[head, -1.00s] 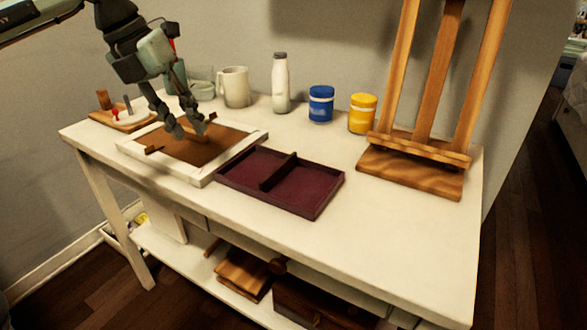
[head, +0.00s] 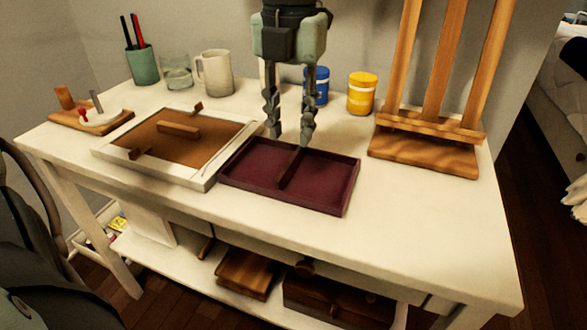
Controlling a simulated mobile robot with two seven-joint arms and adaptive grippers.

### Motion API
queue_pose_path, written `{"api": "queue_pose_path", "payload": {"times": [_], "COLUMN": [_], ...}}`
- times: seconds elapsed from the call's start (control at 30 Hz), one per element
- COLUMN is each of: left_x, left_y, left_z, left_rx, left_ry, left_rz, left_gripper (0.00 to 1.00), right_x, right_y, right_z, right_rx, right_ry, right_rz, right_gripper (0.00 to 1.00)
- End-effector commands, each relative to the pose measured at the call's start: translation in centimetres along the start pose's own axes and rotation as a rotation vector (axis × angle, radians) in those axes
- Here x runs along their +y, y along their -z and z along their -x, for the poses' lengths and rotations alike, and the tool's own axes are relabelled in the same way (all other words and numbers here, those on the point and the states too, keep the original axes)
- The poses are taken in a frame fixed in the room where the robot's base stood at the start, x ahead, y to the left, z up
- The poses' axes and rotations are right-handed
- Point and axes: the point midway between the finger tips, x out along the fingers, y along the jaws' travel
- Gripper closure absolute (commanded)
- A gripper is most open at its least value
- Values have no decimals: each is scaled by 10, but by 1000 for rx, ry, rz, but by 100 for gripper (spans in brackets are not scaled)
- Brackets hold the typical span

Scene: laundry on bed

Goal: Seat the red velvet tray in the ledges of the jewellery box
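The red velvet tray (head: 325,186) is a shallow, dark wine-red tray with one divider across it. It lies flat on the white table. My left gripper (head: 289,138) hangs down over the tray's far edge, its two fingers well apart with nothing between them. The right fingertip overlaps the divider's far end in the picture; I cannot tell whether they touch. No opened jewellery box with visible ledges shows. A dark brown wooden box (head: 335,303) is partly visible on the lower shelf; I cannot tell if it is the jewellery box. My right gripper is not in view.
A white frame (head: 208,181) with a brown panel and wooden tabs lies left of the tray. A mug (head: 216,74), yellow jar (head: 362,93), blue jar (head: 319,88) and wooden easel (head: 424,150) stand behind. The table's front right is clear.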

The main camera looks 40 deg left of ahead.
Motion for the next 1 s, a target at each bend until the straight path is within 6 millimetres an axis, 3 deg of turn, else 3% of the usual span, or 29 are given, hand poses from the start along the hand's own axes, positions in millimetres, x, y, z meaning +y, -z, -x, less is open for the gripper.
{"api": "queue_pose_path", "payload": {"times": [0.5,0.77,1.0], "left_x": [2,2,2], "left_y": [2,2,2], "left_z": [-66,-70,-69], "left_rx": [2,-1,-1], "left_ry": [2,2,2], "left_rz": [0,1,1], "left_gripper": [69,69,96], "right_x": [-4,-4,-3], "right_y": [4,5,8], "right_z": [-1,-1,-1], "right_rx": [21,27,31], "right_ry": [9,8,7], "right_rz": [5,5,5], "right_gripper": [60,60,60]}}
